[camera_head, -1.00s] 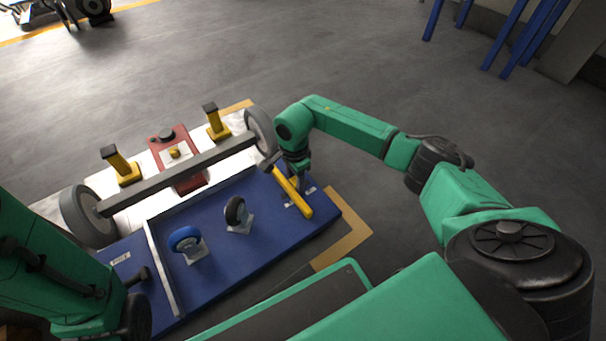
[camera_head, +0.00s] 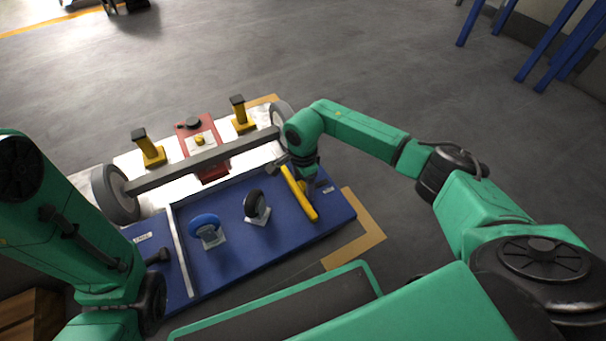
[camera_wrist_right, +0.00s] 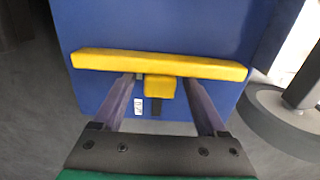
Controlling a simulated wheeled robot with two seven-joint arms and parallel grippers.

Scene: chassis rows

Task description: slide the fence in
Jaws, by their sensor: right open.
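The fence is a yellow bar (camera_head: 299,194) at the right end of the blue board (camera_head: 240,262). In the right wrist view the yellow bar (camera_wrist_right: 200,66) lies across the picture, with a short yellow block (camera_wrist_right: 160,88) standing out from its middle. My right gripper (camera_head: 303,186) is down at the fence. In the right wrist view its fingers (camera_wrist_right: 160,90) are apart, one on each side of the block with gaps; I cannot tell how deep they reach. My left arm is at the left; its fingers do not show clearly.
A blue caster (camera_head: 206,229) and a black caster (camera_head: 257,207) stand on the board, left of the fence. A pale strip (camera_head: 182,250) crosses the board further left. Behind lies a grey axle (camera_head: 180,170) with two wheels, near yellow posts (camera_head: 150,148) and a red block (camera_head: 203,150).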

